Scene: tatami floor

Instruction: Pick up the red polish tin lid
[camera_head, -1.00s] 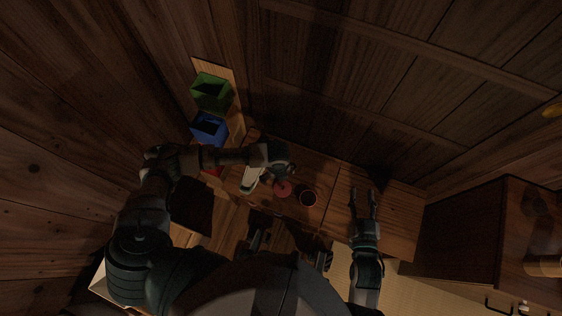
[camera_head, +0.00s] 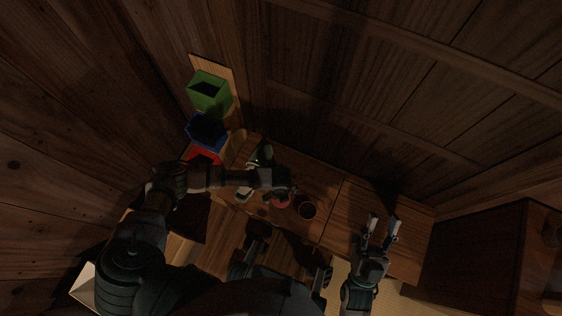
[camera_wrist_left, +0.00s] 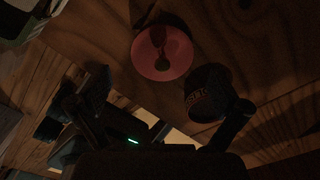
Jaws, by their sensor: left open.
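The red polish tin lid (camera_wrist_left: 150,63) lies on the wooden tabletop as a round red disc in the left wrist view, with a dark knob-like or shadow shape across its middle. In the head view the lid (camera_head: 282,203) is partly hidden by my left gripper (camera_head: 291,190). In the left wrist view my left gripper (camera_wrist_left: 150,92) is open, its dark fingers apart, and the lid shows beyond the gap between them, not held. My right gripper (camera_head: 383,220) is open and empty over the right part of the table.
A dark round container (camera_head: 307,211) stands just right of the lid. Green (camera_head: 209,92), blue (camera_head: 207,130) and red (camera_head: 204,157) bins stand at the left. The table's right part (camera_head: 345,205) looks clear.

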